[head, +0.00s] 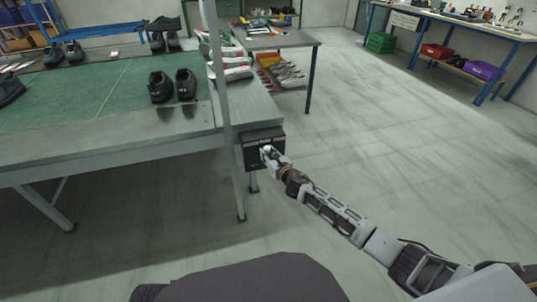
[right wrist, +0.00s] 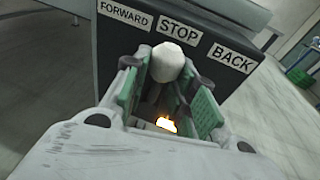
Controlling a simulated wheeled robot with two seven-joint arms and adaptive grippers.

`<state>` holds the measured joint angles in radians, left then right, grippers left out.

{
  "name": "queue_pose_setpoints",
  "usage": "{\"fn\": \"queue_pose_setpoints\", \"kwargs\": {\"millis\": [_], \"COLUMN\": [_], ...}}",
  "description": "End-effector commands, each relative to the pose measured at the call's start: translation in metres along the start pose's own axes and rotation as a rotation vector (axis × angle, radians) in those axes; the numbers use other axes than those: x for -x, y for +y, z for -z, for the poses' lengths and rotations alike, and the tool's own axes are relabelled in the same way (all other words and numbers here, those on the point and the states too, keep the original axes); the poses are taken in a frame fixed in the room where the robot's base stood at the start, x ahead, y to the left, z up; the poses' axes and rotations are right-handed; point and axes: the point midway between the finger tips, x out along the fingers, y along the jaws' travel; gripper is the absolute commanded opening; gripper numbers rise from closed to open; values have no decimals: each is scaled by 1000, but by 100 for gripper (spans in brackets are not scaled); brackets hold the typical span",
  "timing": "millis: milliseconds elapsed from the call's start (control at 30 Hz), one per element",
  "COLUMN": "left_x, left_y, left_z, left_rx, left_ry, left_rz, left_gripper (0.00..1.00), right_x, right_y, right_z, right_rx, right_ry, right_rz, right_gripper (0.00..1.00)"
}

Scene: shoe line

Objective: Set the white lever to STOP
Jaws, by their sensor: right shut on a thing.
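The dark control box (head: 262,140) is fixed at the right end of the conveyor bench, under its edge. In the right wrist view the box (right wrist: 108,52) carries the labels FORWARD, STOP (right wrist: 180,31) and BACK in a row. The white lever (right wrist: 168,62) has its rounded knob directly below the STOP label. My right gripper (head: 267,153) is at the front of the box, and its green-padded fingers (right wrist: 168,90) are shut around the white lever. The lever's lower part is hidden between the fingers. My left gripper is not in view.
The conveyor bench (head: 100,130) with a green belt carries several dark shoes (head: 174,86). A grey upright post (head: 225,110) stands just left of the box. A side table (head: 280,38) is behind. The floor to the right is open.

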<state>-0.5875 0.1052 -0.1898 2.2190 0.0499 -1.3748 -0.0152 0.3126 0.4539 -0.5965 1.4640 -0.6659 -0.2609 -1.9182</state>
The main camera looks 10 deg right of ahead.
Motion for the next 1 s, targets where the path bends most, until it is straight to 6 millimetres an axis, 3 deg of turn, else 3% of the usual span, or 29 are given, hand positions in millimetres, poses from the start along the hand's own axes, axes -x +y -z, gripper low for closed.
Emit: {"fn": "queue_pose_setpoints", "kwargs": {"millis": [200,233,400,1000], "left_x": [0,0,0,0], "left_y": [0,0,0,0], "left_z": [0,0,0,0], "left_rx": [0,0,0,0], "left_ry": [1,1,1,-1], "left_rz": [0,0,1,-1], "left_gripper": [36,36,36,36], "right_x": [0,0,0,9], "right_y": [0,0,0,-1], "right_z": [0,0,0,1], "right_rx": [0,0,0,1], "right_ry": [0,0,0,0], "right_rz": [0,0,0,0], "right_gripper": [0,29,48,48]}}
